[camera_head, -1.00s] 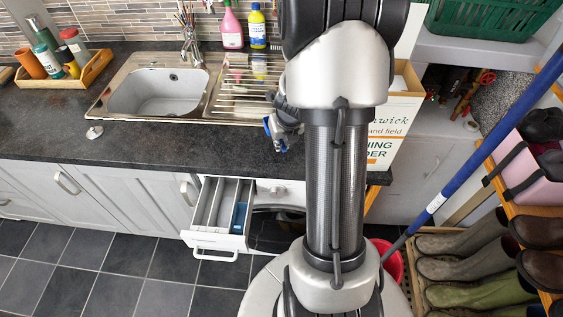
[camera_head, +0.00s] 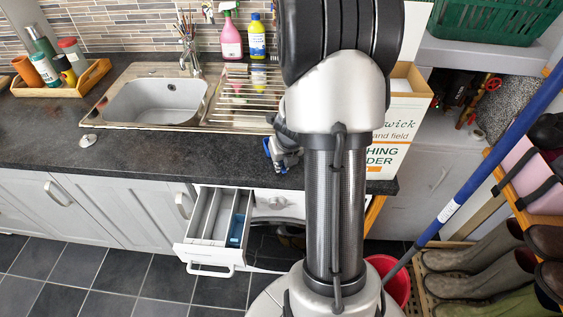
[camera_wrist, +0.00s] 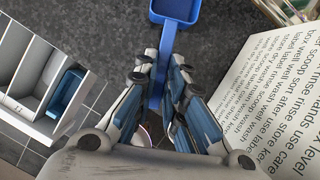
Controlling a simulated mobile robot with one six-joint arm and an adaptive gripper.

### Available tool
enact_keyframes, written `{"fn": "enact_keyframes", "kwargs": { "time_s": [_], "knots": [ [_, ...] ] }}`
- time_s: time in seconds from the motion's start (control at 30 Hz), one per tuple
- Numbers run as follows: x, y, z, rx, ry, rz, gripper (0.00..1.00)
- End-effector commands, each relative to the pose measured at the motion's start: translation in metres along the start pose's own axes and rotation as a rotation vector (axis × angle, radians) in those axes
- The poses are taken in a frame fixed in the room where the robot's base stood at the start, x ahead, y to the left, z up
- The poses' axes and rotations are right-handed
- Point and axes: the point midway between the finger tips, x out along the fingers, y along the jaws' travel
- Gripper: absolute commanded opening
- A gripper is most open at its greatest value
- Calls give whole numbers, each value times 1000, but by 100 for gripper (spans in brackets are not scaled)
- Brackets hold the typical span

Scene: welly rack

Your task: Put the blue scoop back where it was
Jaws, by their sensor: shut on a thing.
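My gripper (camera_wrist: 165,75) is shut on the scoop's handle. In the head view my gripper (camera_head: 284,153) is partly hidden behind my arm, over the front edge of the worktop; only a small bit of blue shows there. An open drawer (camera_head: 206,257) with long compartments is below and to the left of my gripper. Its right compartment has blue in it (camera_head: 237,229). The drawer (camera_wrist: 12,108) is also at the left of the wrist view.
A printed cardboard box (camera_head: 388,160) stands on the worktop (camera_head: 150,155) right of my arm. The sink (camera_head: 165,100) is behind on the left. A blue pole (camera_head: 480,165) slants at the right, by a red bucket (camera_head: 400,282) and boots.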

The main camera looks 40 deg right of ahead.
Motion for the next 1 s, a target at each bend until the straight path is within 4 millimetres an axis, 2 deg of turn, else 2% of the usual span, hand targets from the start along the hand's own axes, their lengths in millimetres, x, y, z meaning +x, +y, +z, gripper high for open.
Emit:
{"fn": "enact_keyframes", "kwargs": {
  "time_s": [0.07,0.1,0.4,0.77,0.87,1.0],
  "knots": [
    [4,0,-2,0,0,0,0],
    [4,0,-2,1,1,0,12],
    [3,0,-1,0,1,0,31],
    [0,0,0,0,0,0,31],
    [-12,0,2,1,0,0,31],
    [-40,0,3,1,-1,0,31]
  ]
}}
